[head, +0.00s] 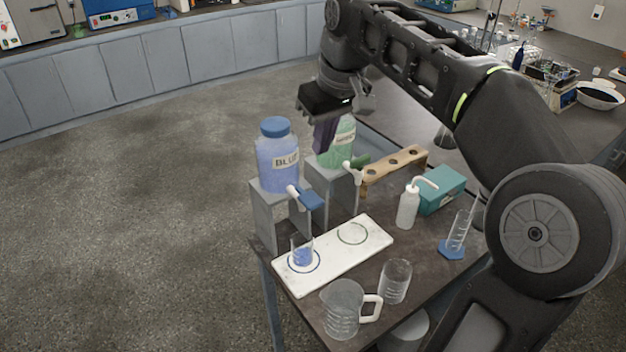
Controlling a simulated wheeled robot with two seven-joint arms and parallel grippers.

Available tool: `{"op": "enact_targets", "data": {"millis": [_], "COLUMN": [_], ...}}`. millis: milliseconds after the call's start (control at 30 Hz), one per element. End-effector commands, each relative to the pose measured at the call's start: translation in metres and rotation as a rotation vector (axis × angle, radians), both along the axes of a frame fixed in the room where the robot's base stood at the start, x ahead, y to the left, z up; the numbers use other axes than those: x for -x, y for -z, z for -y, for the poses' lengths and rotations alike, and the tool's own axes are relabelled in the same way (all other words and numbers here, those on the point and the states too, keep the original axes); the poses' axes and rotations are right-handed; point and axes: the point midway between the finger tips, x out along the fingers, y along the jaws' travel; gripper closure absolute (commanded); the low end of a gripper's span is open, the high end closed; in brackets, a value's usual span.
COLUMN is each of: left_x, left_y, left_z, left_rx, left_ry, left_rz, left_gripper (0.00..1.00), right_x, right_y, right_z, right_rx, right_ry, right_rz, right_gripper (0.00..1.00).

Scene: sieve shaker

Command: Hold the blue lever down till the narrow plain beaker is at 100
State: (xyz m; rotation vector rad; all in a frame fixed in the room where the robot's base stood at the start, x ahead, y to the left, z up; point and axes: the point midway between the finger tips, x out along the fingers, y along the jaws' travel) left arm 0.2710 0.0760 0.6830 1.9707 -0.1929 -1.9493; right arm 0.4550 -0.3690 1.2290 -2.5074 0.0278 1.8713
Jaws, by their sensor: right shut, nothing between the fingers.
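The blue lever (312,201) sticks out from the white tap below the blue bottle (278,165), which is labelled BLUE and stands on a grey stand. Nothing touches the lever. A narrow clear beaker (302,247) stands upright under that tap, inside a ring on the white board (335,262). It holds blue liquid in its lower part; its marks are too small to read. My right gripper (323,147) is shut and empty, pointing down in front of the green bottle (343,143), above and behind the blue lever. My left gripper is out of view.
The green lever (361,161) is close beside my right gripper. A wooden rack (395,168), a wash bottle (408,206), a teal box (442,190) and a measuring cylinder (459,232) stand to the right. A jug (342,310) and another beaker (395,281) stand in front. The board's second ring is empty.

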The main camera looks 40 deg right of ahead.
Motion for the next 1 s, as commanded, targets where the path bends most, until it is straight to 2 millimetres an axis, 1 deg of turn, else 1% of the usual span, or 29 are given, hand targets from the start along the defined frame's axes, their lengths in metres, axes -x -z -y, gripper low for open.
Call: {"op": "enact_targets", "data": {"millis": [167, 267, 367, 467, 500, 700, 800, 900, 1000], "left_x": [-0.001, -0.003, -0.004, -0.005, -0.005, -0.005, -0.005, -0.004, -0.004], "left_y": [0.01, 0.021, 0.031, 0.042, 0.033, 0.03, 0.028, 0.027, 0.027], "left_z": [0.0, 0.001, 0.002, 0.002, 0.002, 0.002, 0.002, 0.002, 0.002], "left_rx": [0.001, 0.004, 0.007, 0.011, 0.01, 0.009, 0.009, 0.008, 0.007], "left_ry": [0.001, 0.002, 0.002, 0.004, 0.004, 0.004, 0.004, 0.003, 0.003], "left_rz": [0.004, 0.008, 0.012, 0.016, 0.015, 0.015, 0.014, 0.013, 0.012], "left_gripper": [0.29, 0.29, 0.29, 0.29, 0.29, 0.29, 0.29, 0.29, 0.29], "right_x": [-0.003, -0.006, -0.01, -0.015, -0.017, -0.028, -0.028, -0.028, -0.028], "right_y": [0.012, 0.024, 0.039, 0.059, 0.06, 0.098, 0.115, 0.126, 0.133], "right_z": [0.0, 0.0, 0.0, 0.0, 0.0, 0.0, 0.001, 0.0, 0.0], "right_rx": [-0.001, -0.001, -0.001, -0.001, -0.001, -0.001, -0.001, -0.001, -0.001], "right_ry": [0.0, -0.001, -0.001, -0.001, -0.001, 0.0, 0.001, 0.0, 0.0], "right_rz": [-0.001, 0.0, -0.001, -0.003, -0.006, -0.005, -0.004, -0.003, -0.002], "right_gripper": [1.0, 1.0, 1.0, 1.0, 1.0, 1.0, 1.0, 1.0, 1.0]}}
